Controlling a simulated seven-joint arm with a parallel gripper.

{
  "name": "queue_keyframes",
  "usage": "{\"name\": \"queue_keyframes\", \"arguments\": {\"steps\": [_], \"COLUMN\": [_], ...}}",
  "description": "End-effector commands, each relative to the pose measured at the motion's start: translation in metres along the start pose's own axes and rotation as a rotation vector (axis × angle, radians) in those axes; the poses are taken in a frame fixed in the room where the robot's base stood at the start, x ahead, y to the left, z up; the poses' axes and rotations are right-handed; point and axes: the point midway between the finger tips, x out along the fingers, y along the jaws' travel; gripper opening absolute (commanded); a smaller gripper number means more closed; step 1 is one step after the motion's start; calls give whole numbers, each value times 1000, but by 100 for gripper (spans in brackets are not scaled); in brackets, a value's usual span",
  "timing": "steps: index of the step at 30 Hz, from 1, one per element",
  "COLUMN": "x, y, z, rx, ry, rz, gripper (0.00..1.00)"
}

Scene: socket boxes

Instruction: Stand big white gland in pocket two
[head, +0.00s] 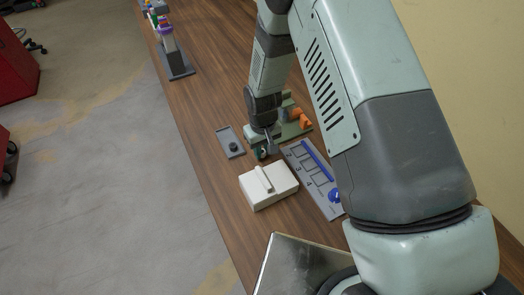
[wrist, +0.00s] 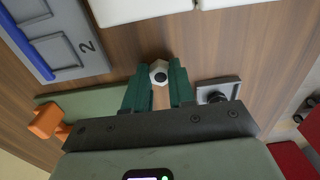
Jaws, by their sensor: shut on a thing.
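The big white gland (wrist: 159,72) is a white hex piece with a dark round centre in the wrist view. My gripper (wrist: 158,82) is shut on it, with a green finger on each side near the tips. In the head view my gripper (head: 264,150) is low over the table, and the gland cannot be made out there. The numbered grey pocket tray (head: 318,187) lies to its right in the head view, partly behind my arm. In the wrist view the tray's "2" (wrist: 86,46) marks pocket two at upper left; only part of the tray shows.
A white box (head: 268,186) with a raised bar stands close in front of the gripper. A small grey tray (head: 225,136) holding a dark round part lies left. A green base (head: 290,130) with orange parts lies behind. Bare wood separates gland and pocket tray in the wrist view.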

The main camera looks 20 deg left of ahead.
Motion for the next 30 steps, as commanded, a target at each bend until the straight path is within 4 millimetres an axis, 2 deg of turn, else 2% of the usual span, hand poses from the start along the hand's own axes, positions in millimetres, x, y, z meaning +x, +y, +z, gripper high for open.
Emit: {"name": "queue_keyframes", "arguments": {"steps": [5,15,19,23,30], "x": [-14,-80,-93,-91,-73], "y": [0,0,6,28,79], "z": [-1,0,2,9,32], "rx": [0,1,49,256,785], "ry": [2,2,0,-3,-2], "rz": [1,0,0,-1,0], "gripper": [0,0,0,0,0]}}
